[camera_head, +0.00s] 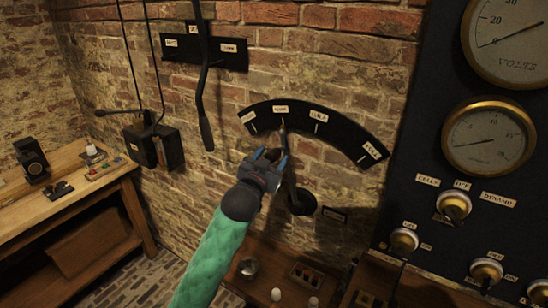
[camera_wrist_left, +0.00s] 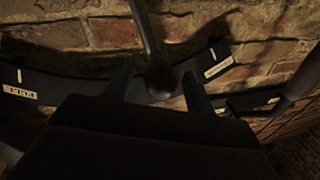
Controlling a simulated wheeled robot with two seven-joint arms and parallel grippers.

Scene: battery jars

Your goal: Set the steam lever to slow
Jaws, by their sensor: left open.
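The steam lever (camera_head: 290,178) is a dark rod rising from a round black pivot on the brick wall. Its upper end is near the second mark from the left on the black arc plate (camera_head: 345,140), whose labels are small; that one seems to read slow. My left gripper (camera_head: 268,157) is open at the lever's upper part and hides some of it. In the left wrist view the lever's dark knob (camera_wrist_left: 160,80) lies between the two open fingers (camera_wrist_left: 157,88). I cannot tell whether they touch it. My right gripper is not in view.
A long black hanging lever (camera_head: 203,90) is on the wall above left. A dark panel (camera_head: 415,190) with gauges and knobs stands at the right. A wooden bench (camera_head: 60,195) is at the left, and a low shelf with jars lies below the gripper.

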